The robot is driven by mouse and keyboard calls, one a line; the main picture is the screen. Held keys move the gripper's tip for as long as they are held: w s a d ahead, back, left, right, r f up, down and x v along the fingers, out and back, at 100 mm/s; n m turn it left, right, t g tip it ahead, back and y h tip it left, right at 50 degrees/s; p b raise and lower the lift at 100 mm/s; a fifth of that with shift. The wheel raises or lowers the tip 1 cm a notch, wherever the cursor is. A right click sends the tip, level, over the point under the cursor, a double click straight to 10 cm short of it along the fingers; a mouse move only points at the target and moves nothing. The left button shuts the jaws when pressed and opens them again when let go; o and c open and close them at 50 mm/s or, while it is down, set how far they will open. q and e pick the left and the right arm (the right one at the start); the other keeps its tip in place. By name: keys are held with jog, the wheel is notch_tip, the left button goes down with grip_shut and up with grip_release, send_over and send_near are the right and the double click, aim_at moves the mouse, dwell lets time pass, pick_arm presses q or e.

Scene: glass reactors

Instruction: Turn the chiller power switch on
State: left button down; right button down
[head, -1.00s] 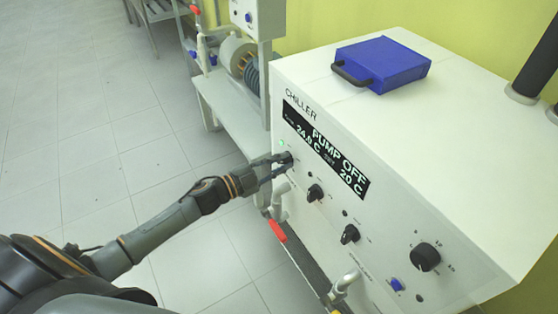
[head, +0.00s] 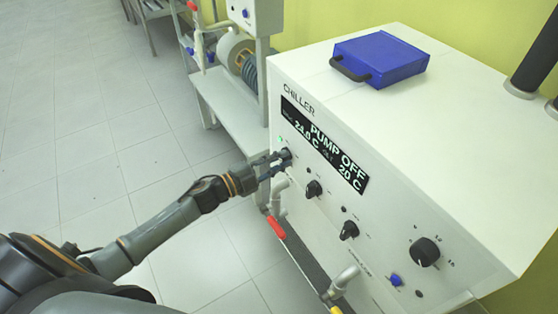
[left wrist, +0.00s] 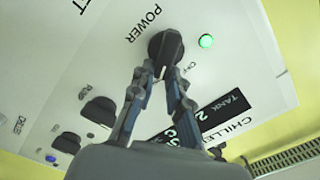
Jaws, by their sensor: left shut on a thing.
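The white chiller (head: 440,130) stands at the right in the head view. Its display (head: 323,143) is lit and reads PUMP OFF, 24.0 C and 20 C. The black power switch (left wrist: 166,46), a rotary knob marked POWER, shows in the left wrist view, with an OFF mark beside it. A green light (left wrist: 206,41) glows next to it. My left gripper (left wrist: 158,88) is shut on the knob, its fingertips on either side of the knob's near end; it also shows in the head view (head: 275,163), where it largely hides the knob.
More black knobs (head: 313,188) (head: 349,230) and a large dial (head: 425,252) sit along the panel. Pipe fittings with a red handle (head: 277,228) stick out below. A blue case (head: 380,61) lies on top. Open floor (head: 80,120) is at the left.

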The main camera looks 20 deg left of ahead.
pick_arm(q)
jog(key=c, duration=1.4)
grip_release()
jog(key=shift+d+r, duration=0.1)
jog(key=shift+r, duration=0.2)
jog(key=shift+c, duration=0.2)
jog(key=shift+o, duration=0.7)
jog(key=shift+w, duration=0.1)
jog(key=shift+d+f, duration=0.1)
jog(key=shift+f, duration=0.05)
jog(key=shift+s+a+f, duration=0.15)
jog(key=shift+s+a, duration=0.2)
jog(key=shift+s, duration=0.1)
jog(key=v, duration=1.1)
jog(key=shift+w, duration=0.15)
